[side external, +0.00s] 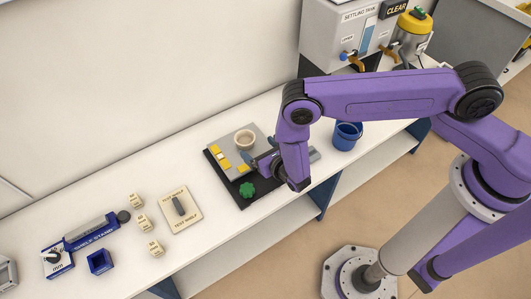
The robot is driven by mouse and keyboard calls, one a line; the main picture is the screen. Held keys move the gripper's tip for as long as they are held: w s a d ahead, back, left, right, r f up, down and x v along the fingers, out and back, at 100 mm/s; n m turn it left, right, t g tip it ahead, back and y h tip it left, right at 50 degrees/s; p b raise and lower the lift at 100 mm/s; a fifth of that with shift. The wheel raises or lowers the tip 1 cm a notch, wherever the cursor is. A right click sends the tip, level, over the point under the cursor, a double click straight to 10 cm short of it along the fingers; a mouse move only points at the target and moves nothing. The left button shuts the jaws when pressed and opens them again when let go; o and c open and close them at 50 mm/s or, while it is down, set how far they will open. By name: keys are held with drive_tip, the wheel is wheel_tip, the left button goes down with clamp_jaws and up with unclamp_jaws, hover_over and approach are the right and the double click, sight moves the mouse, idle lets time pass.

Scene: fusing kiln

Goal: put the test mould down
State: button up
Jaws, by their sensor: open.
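My gripper (254,163) is low, just below the ring in the picture, beside the yellow blocks. Its jaws are open. My wrist partly hides the area under it, so I cannot tell whether a finger touches anything. A dark mat (260,192) lies under the grey plate, with a green knob-like piece (247,189) on it.
A cream labelled plate (190,216) with a dark handle lies to the left, near small cream blocks (136,200) and a blue stand (92,233). A blue bucket (346,136) stands right of my wrist. The settling tank (347,35) is behind.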

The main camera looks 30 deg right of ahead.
drive_tip(key=shift+v, duration=1.7)
drive_tip(key=shift+w+r, duration=0.1)
drive_tip(key=s+d+r+m+g+h, duration=0.15)
drive_tip(key=d+r+m+h, duration=0.35)
drive_tip(key=r, duration=0.6)
drive_tip(key=s+d+r+m+g+h, duration=0.1)
drive_tip(key=d+r+m+g+h, duration=0.3)
drive_tip(key=r+m, duration=0.55)
drive_tip(key=s+d+r+m+g+y, duration=0.2)
drive_tip(key=s+d+r+m+y, duration=0.1)
drive_tip(key=s, duration=0.5)
drive_tip(key=s+d+r+m+g+y, duration=0.2)
drive_tip(key=s+r, duration=0.3)
drive_tip(key=s, duration=0.4)
drive_tip(key=s+d+r+m+g+y, duration=0.3)
drive_tip(key=s+r+m+g+y, duration=0.1)
drive_tip(key=s, duration=0.4)
drive_tip(key=shift+s+d+r, duration=0.35)
drive_tip(key=shift+s+r, duration=0.05)
drive_tip(key=shift+r, duration=0.1)
